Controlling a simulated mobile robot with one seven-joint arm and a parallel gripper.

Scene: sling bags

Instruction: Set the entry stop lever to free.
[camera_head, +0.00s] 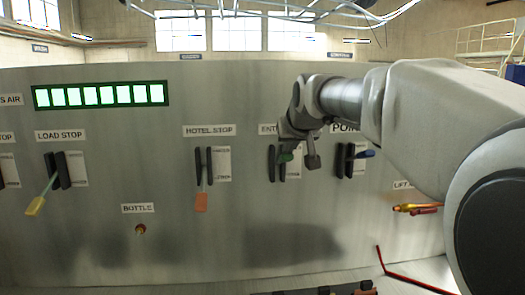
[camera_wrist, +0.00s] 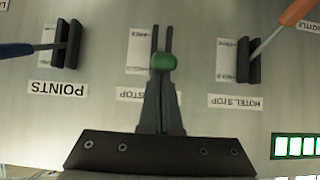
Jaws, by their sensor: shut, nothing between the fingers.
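The entry stop lever has a green handle (camera_head: 285,157), which stands at a dark slotted bracket (camera_head: 271,163) under a partly hidden label. In the wrist view, which is upside down, the round green handle end (camera_wrist: 163,62) covers the label end of the slot (camera_wrist: 162,40). My gripper (camera_head: 300,158) is at this lever. In the wrist view its fingers (camera_wrist: 160,80) are together, with their tips right at the green handle. I cannot tell whether they touch it. The white plate (camera_wrist: 141,50) beside the slot has words too small to read surely.
The hotel stop lever (camera_head: 201,201) with an orange handle is to the left. The points lever (camera_head: 362,154) with a blue handle is close on the right. The load stop lever (camera_head: 36,205) is yellow. Orange and red lift handles (camera_head: 418,208) stick out lower right. The panel below the entry stop is clear.

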